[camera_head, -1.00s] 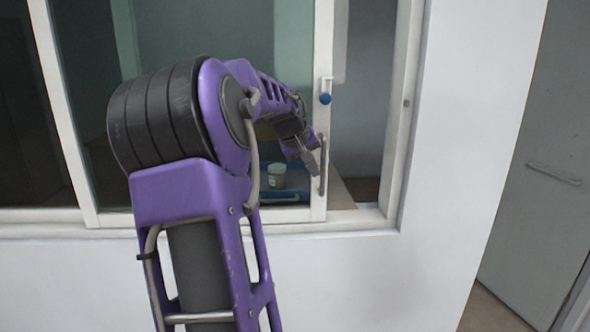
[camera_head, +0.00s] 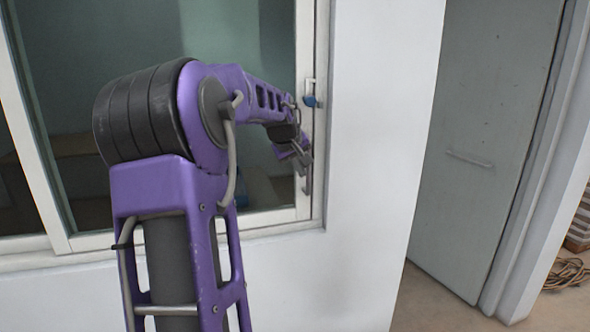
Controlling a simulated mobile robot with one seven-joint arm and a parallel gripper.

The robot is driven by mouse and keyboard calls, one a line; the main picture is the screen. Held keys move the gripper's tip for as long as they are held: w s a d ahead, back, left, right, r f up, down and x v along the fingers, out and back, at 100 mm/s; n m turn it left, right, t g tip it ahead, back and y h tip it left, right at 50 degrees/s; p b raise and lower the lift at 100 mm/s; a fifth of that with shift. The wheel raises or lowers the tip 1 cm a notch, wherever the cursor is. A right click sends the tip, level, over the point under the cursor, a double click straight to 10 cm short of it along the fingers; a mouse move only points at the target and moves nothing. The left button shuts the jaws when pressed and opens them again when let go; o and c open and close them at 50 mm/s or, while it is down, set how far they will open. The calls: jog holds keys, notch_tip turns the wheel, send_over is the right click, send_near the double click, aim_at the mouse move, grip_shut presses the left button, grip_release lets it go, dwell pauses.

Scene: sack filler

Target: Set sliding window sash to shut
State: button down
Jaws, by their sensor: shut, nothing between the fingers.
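The sliding window sash (camera_head: 304,45) has a white frame and a glass pane. Its right stile lies against the right jamb of the white window frame (camera_head: 322,120), with no open gap showing between them. A blue knob (camera_head: 311,101) sits on a white latch on that stile. A grey upright handle (camera_head: 307,178) is below the knob. My gripper (camera_head: 306,172) is shut and empty at this handle, seemingly against it; contact is hard to make out. My purple arm hides part of the glass.
A white wall (camera_head: 375,130) stands right of the window. Beyond it is a grey door (camera_head: 485,140) with a bar handle (camera_head: 469,159). A coiled cable (camera_head: 568,273) lies on the floor at the far right. The floor (camera_head: 430,300) before the door is clear.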

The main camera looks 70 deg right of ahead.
jog(key=shift+s+d, duration=0.25)
jog(key=shift+s, duration=0.1)
jog(key=shift+s+r, duration=0.1)
jog(key=shift+r, duration=0.05)
dwell(0.3)
